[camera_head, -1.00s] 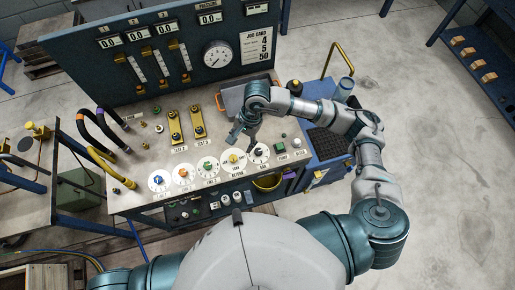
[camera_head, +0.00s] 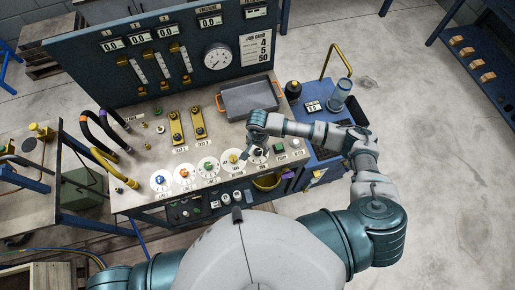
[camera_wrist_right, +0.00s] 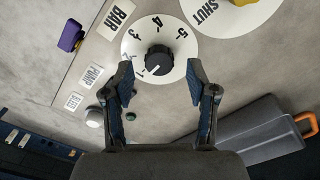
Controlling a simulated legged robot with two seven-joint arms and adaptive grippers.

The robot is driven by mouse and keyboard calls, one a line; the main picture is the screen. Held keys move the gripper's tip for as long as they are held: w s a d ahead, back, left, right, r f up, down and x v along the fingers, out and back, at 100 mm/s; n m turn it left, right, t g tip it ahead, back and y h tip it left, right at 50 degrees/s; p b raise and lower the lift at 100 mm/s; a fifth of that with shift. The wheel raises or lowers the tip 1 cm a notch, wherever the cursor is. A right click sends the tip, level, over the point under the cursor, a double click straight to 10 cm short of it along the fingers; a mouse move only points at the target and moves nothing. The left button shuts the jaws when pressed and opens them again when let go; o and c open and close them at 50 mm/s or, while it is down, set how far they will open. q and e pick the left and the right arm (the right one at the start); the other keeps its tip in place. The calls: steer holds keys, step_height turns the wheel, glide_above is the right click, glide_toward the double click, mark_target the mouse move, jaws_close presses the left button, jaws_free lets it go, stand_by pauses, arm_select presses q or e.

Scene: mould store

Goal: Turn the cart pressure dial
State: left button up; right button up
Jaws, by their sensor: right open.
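The pressure dial is a black knob (camera_wrist_right: 158,60) on a white disc (camera_wrist_right: 139,38) numbered 1 to 5, beside a BAR label (camera_wrist_right: 119,15) in the right wrist view. Its white mark appears to be near the 1. My right gripper (camera_wrist_right: 160,80) is open and empty, its fingertips on either side of the knob's near edge. I cannot tell whether they touch it. In the head view my right gripper (camera_head: 255,156) is over the right end of the dial row and hides most of this dial. My left gripper is out of view.
The yellow-knobbed dial (camera_head: 233,157) is just left in the head view. PUMP (camera_head: 281,156) and bleed buttons (camera_head: 297,143) sit to the right. A grey tray (camera_head: 249,113) lies behind, below the gauge panel (camera_head: 150,55). A blue cart (camera_head: 317,140) stands at the right.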

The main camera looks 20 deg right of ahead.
steer(key=shift+d+f, duration=0.1)
steer(key=shift+f, duration=0.95)
steer(key=shift+c, duration=0.3)
jaws_close()
